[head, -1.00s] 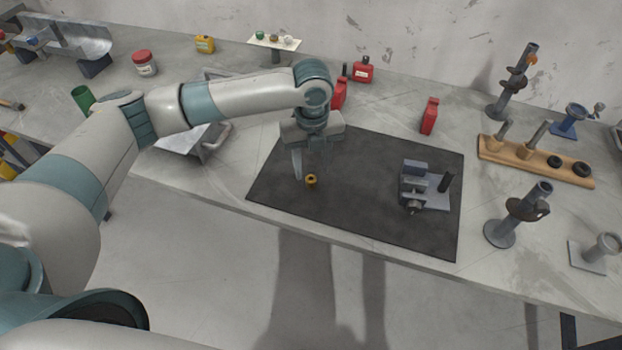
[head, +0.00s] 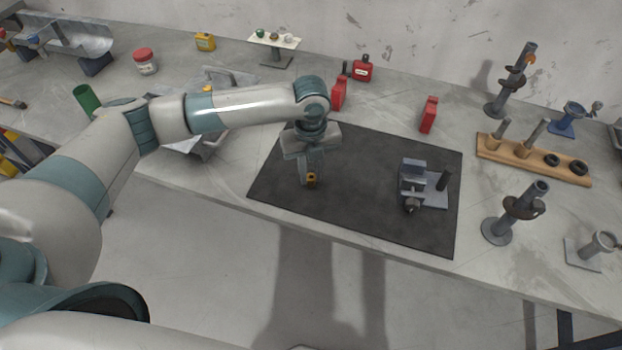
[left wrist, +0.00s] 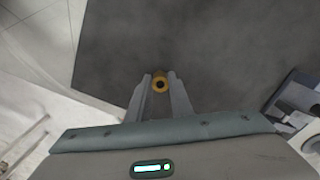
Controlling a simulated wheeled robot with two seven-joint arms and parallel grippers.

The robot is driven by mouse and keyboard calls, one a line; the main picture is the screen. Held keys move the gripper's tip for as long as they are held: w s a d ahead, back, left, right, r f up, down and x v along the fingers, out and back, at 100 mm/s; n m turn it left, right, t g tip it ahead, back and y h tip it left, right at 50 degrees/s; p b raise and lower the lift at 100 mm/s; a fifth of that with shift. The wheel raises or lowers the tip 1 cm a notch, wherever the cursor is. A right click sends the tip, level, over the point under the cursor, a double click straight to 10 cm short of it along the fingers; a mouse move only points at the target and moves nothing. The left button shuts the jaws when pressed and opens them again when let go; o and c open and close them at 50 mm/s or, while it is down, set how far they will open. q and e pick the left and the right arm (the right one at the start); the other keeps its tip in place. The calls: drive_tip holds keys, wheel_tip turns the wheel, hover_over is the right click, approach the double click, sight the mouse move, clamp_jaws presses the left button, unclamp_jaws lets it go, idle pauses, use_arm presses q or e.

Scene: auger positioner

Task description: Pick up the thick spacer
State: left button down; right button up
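The thick spacer appears to be the small orange-yellow ring with a dark bore (head: 311,180) on the dark mat (head: 360,215), near its front left. My left gripper (head: 309,180) points down over it. In the left wrist view the spacer (left wrist: 160,82) sits between the two fingertips (left wrist: 160,78), one on each side, with no clear gap seen. The fingers look closed on its sides. It is at mat level; I cannot tell whether it still touches the mat. My right gripper is not in view.
A grey fixture with a dark post (head: 412,185) stands on the mat's right side. Red containers (head: 428,115) stand behind the mat. A wooden rack (head: 535,160) and a post stand (head: 515,215) are to the right. The mat between gripper and fixture is clear.

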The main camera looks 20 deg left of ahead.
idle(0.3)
use_arm(q)
drive_tip(key=shift+r+b, duration=0.3)
drive_tip(key=shift+r, duration=0.25)
drive_tip(key=r, duration=0.1)
drive_tip(key=d+r+b, duration=0.1)
drive_tip(key=r, duration=0.1)
drive_tip(key=shift+w+r+b, duration=0.1)
drive_tip(key=shift+b, duration=0.2)
drive_tip(key=w+d+r+b, duration=0.1)
drive_tip(key=d+r+b, duration=0.2)
drive_tip(key=d+r, duration=0.3)
drive_tip(key=d, duration=0.4)
drive_tip(key=shift+d+r, duration=0.3)
drive_tip(key=shift+r, duration=0.05)
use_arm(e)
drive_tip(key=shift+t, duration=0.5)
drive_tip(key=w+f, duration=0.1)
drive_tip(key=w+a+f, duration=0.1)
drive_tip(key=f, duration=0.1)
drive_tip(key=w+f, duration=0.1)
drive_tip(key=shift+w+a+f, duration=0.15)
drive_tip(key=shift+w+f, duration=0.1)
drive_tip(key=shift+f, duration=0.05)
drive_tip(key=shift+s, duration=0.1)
